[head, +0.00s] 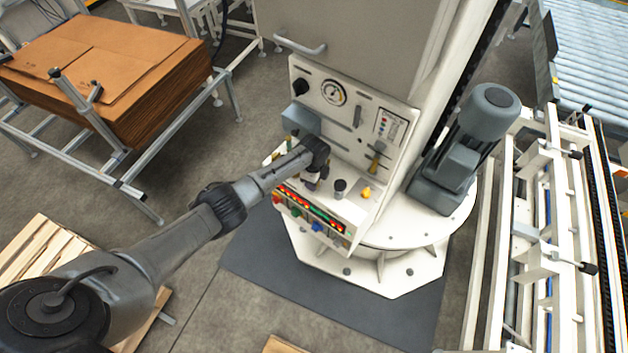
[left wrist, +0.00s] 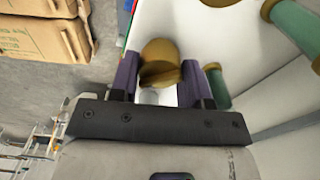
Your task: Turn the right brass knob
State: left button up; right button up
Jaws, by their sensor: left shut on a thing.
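In the left wrist view a round brass knob (left wrist: 160,55) sits between the purple fingertips of my left gripper (left wrist: 160,76), which is shut on it. More brass-coloured ends (left wrist: 268,9) show to its right, on green cylinders (left wrist: 297,30). In the head view my left gripper (head: 313,178) reaches the white control panel (head: 352,125), at the left part of its lower console. My own wrist hides the knob there, so I cannot tell from that view which knob it is. My right gripper is not in view.
The console carries a black knob (head: 340,187), a yellow button (head: 366,192) and a red-lit display (head: 310,208). A gauge (head: 333,92) sits above. A grey motor (head: 465,145) stands to the right. Stacked cardboard (head: 100,65) lies on a frame at the left.

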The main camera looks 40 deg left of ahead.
pick_arm(q)
jog(key=m+b, duration=0.1)
jog(key=m, duration=0.4)
jog(key=shift+m+b, duration=0.55)
jog(key=shift+m, duration=0.95)
jog(key=shift+r+m, duration=0.1)
jog(key=shift+m, duration=0.2)
jog(key=o, duration=0.9)
notch_tip(320, 180, up, 14)
jog(key=shift+f+b, duration=0.15)
jog(key=shift+b, duration=0.15)
